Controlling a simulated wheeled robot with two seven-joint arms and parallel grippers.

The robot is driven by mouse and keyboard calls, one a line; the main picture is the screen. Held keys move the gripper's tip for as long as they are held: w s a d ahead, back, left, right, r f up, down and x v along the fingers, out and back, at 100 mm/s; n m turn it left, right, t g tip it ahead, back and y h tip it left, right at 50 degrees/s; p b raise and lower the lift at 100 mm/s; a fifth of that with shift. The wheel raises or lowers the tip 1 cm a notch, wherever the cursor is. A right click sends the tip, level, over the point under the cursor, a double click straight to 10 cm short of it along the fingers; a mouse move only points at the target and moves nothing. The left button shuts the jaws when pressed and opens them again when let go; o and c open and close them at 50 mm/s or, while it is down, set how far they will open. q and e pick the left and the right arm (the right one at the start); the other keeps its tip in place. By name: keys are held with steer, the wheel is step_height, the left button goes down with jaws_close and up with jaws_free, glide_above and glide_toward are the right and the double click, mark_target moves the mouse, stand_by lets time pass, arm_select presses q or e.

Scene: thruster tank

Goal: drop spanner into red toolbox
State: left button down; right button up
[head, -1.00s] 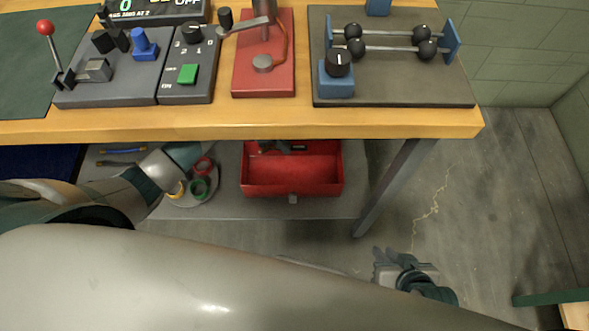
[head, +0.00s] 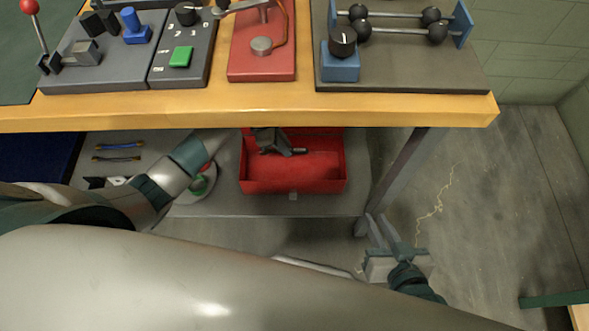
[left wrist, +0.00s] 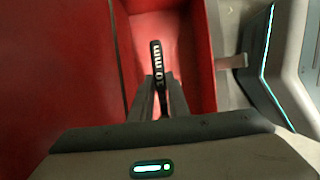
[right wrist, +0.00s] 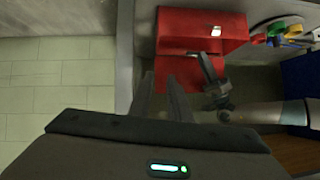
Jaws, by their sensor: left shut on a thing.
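The red toolbox (head: 292,184) stands open on the low shelf under the bench. My left gripper (head: 283,147) is over its inside, partly hidden by the bench edge. In the left wrist view, the left gripper (left wrist: 162,95) is shut on the spanner (left wrist: 157,62), a dark bar marked "10 mm", with the red toolbox (left wrist: 190,50) behind it. I cannot tell how high the spanner is above the floor of the box. The toolbox (right wrist: 200,28) also shows in the right wrist view. My right gripper (head: 380,232) is open and empty, low beside the bench leg.
The wooden bench edge (head: 250,110) overhangs the toolbox. A round dish with coloured rings (head: 200,185) sits left of the box, partly behind my left arm. Cables (head: 118,152) lie further left. The bench leg (head: 402,175) stands right of the box. Floor to the right is clear.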

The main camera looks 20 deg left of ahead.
arm_select(q)
steer(key=shift+f+b, duration=0.3)
steer(key=shift+f, duration=0.25)
arm_select(e)
steer(key=shift+w+a+r+t+y, duration=0.15)
steer(key=shift+w+a+r+t, duration=0.1)
steer(key=shift+w+r+t, duration=0.3)
steer(key=shift+w+a+r+t+y, duration=0.15)
steer(key=shift+w+a+r+t, duration=0.15)
steer(key=shift+r, duration=0.45)
arm_select(q)
steer(key=c, duration=1.6)
jaws_free()
